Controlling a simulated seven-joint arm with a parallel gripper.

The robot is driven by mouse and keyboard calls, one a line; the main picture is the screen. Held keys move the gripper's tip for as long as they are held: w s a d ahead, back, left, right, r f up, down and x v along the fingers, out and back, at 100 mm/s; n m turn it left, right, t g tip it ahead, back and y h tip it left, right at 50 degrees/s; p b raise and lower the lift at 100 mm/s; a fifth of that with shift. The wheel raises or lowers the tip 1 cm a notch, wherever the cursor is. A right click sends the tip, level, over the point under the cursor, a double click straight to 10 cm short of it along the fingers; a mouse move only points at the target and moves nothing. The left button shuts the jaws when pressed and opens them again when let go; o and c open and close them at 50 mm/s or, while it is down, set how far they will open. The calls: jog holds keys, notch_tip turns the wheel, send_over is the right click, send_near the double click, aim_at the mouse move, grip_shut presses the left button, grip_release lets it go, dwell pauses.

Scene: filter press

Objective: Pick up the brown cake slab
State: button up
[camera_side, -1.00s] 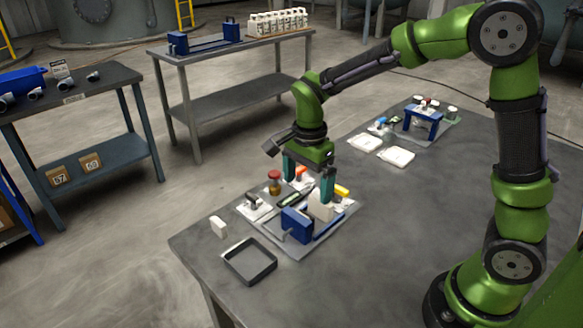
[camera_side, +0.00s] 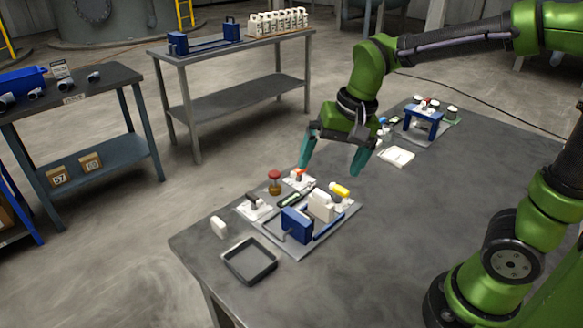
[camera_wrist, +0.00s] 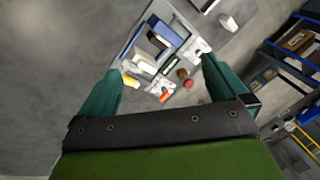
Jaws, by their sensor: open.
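No cake slab shows clearly in the side view. In the wrist view a small dark brown piece (camera_wrist: 158,43) lies in the press between the blue block and the white plates; I cannot tell for sure that it is the cake slab. The small filter press has a blue end block (camera_side: 296,226) and an upright white plate (camera_side: 320,205) on a grey base plate (camera_side: 312,246). My gripper (camera_side: 332,168) is open and empty, tilted, above and behind the press. Its teal fingers (camera_wrist: 163,68) stand wide apart in the wrist view.
A dark empty tray (camera_side: 250,262) and a small white block (camera_side: 219,227) lie in front of and left of the press. A white pad (camera_side: 396,156) and a blue stand (camera_side: 424,121) are further back. The right tabletop is clear.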

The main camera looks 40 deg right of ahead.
jog(key=s+r+n+t, duration=0.2)
jog(key=s+n+t, duration=0.2)
jog(key=s, duration=0.4)
jog(key=shift+s+d+r+y, duration=0.15)
jog(key=shift+d+r+y, duration=0.15)
jog(key=shift+d, duration=0.15)
jog(key=shift+s+d+r+t, duration=0.15)
jog(key=shift+s+r+t, duration=0.05)
jog(key=shift+r+t, duration=0.15)
jog(key=c, duration=0.4)
jog(key=m+g+h, duration=0.2)
jog(key=m+g, duration=0.5)
jog(key=m, duration=0.7)
send_over(307, 213)
notch_tip(307, 213, down, 5)
jog(key=shift+f, duration=8.35)
